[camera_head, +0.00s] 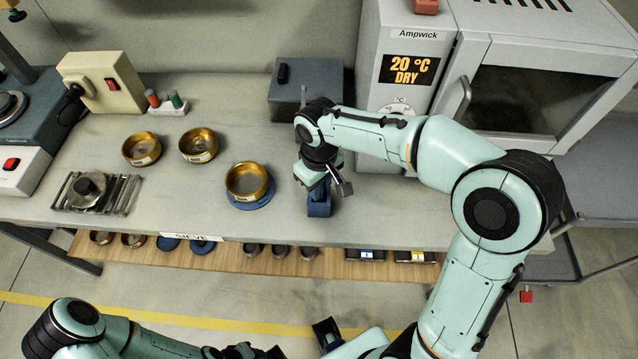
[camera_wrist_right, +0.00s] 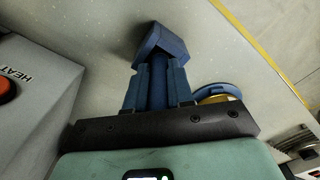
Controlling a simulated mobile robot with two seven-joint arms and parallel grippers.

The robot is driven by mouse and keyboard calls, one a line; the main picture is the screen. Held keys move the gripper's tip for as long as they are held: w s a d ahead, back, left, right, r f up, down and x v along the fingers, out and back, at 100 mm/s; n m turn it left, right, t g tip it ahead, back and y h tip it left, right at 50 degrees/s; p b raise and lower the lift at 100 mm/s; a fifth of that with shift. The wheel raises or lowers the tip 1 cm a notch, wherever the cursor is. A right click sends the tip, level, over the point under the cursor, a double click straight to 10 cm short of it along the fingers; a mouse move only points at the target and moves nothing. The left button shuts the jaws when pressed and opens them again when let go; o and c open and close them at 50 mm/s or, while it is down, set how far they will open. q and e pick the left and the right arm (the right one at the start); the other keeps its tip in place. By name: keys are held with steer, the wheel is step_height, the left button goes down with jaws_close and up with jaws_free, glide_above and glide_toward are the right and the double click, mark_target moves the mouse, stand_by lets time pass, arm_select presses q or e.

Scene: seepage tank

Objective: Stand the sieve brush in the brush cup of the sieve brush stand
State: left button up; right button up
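My right gripper (camera_head: 318,190) is over the front part of the table, pointing down. In the right wrist view its two blue fingers (camera_wrist_right: 157,88) flank a dark blue stem. The stem runs to a wider blue block (camera_wrist_right: 163,43) beyond the fingertips, which looks like the sieve brush; the block also shows below the gripper in the head view (camera_head: 318,209). Whether it touches the table is unclear. I cannot pick out the brush stand or its cup with certainty.
A brass sieve (camera_head: 248,180) on a blue disc stands left of my right gripper, with two more brass sieves behind. A white holder (camera_head: 168,108) has red and green topped pieces. A dark blue box (camera_head: 305,95) and an oven (camera_head: 540,90) stand behind. Bare table lies between.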

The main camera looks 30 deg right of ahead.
steer(key=o, duration=0.4)
arm_select(q)
steer(key=shift+f, duration=0.1)
arm_select(e)
step_height(320, 180, up, 14)
steer(key=shift+s+a+f+p, duration=0.15)
steer(key=shift+f+p, duration=0.1)
steer(key=shift+p, duration=0.7)
arm_select(q)
steer(key=shift+w+r, duration=0.3)
steer(key=shift+r, duration=0.3)
steer(key=shift+w+r, duration=0.25)
steer(key=shift+r, duration=0.35)
steer(key=shift+s, duration=0.1)
